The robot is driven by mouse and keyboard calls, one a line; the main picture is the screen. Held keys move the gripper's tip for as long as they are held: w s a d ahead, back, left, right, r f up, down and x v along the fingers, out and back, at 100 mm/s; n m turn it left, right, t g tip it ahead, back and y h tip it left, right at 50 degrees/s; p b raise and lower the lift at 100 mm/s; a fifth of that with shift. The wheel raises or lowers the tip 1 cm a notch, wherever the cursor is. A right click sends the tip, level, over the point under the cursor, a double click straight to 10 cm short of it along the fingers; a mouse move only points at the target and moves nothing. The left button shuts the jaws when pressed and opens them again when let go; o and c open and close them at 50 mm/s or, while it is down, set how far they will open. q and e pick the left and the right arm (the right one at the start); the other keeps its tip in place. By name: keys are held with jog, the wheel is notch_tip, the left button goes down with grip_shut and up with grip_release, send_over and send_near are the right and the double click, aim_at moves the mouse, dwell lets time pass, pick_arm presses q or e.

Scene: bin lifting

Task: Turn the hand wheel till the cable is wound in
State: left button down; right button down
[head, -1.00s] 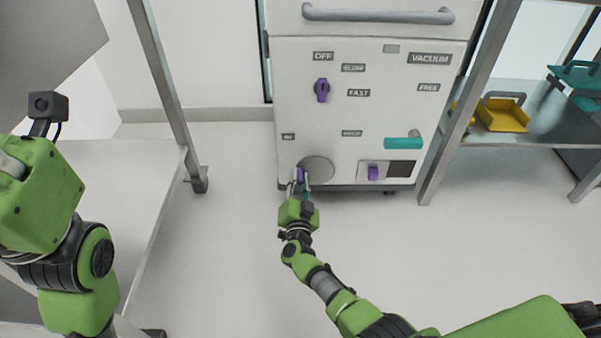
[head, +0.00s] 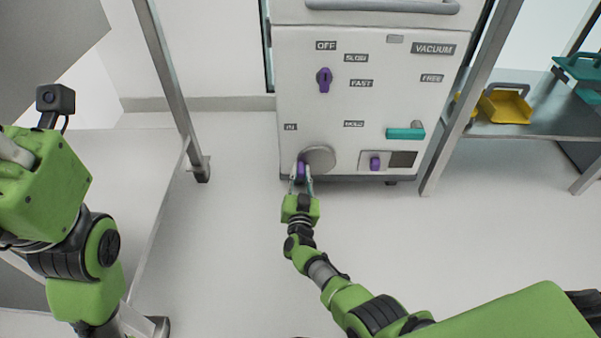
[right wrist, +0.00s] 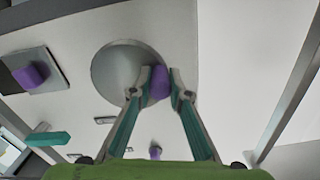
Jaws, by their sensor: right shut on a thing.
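The hand wheel is a grey disc (head: 321,158) low on the front of a white cabinet (head: 300,105). It also shows in the right wrist view (right wrist: 115,68). A purple knob (right wrist: 159,84) sits at the wheel's edge, at its lower left in the head view. My right gripper (head: 301,177) is shut on this knob, with one finger on each side of it. The cable cannot be made out in either view. My left arm stands at the left of the head view, and its fingers are out of the picture.
The cabinet front also bears a purple switch (head: 324,79), a teal handle (head: 405,134) and a small purple knob (head: 375,163) beside a dark panel. A shelf (head: 520,122) with yellow and teal trays stands at right. A table (head: 150,165) stands at left.

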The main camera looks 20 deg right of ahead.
jog(key=shift+f, duration=0.1)
jog(key=c, duration=1.9)
grip_release()
